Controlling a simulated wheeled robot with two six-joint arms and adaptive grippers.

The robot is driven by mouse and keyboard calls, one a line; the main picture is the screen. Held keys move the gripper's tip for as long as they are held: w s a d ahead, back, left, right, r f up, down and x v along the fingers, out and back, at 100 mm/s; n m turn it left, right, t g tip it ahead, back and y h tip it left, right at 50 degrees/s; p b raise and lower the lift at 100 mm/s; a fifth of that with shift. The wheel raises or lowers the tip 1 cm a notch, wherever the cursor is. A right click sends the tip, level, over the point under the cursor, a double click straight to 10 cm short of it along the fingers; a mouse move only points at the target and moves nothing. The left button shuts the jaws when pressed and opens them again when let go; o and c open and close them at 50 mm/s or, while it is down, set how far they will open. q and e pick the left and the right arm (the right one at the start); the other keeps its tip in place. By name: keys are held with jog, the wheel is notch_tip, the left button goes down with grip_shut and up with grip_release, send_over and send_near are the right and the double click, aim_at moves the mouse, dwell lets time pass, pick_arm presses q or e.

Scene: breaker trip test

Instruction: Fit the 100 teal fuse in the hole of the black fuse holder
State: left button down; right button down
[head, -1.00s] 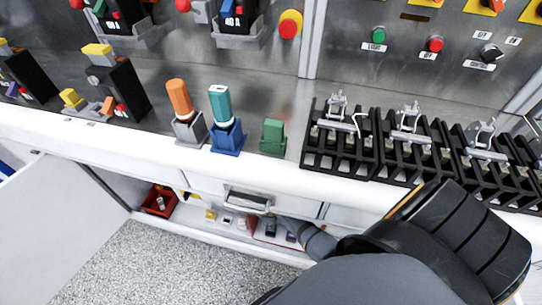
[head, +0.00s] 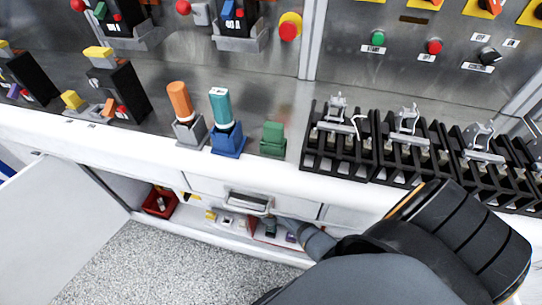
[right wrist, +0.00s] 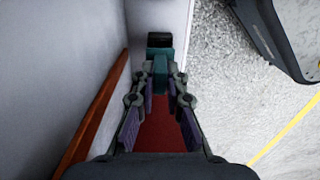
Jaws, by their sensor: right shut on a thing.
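My right gripper (right wrist: 160,82) is shut on a teal block (right wrist: 160,68), which I take for the teal fuse; no number on it can be read. A black piece with a dark opening (right wrist: 160,40) shows just beyond the teal block in the right wrist view. I cannot tell whether it is the fuse holder or part of the block, or whether they touch. In the head view my right arm reaches down to the low shelf below the counter, and its gripper (head: 276,222) is small and partly hidden there. My left gripper is not in view.
A red surface (right wrist: 160,135) lies under the jaws, with a reddish-brown edge (right wrist: 90,125) to the left. Above the shelf are a drawer handle (head: 248,202) and the white counter edge (head: 250,175). The counter bears an orange fuse (head: 180,98), another teal fuse (head: 219,106) and black blocks (head: 340,140).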

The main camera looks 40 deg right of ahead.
dwell(0.4)
jog(key=shift+f+b, duration=1.1)
jog(key=shift+f, duration=0.8)
jog(key=c, duration=1.3)
grip_release()
jog(key=shift+r, duration=0.1)
notch_tip(320, 180, up, 12)
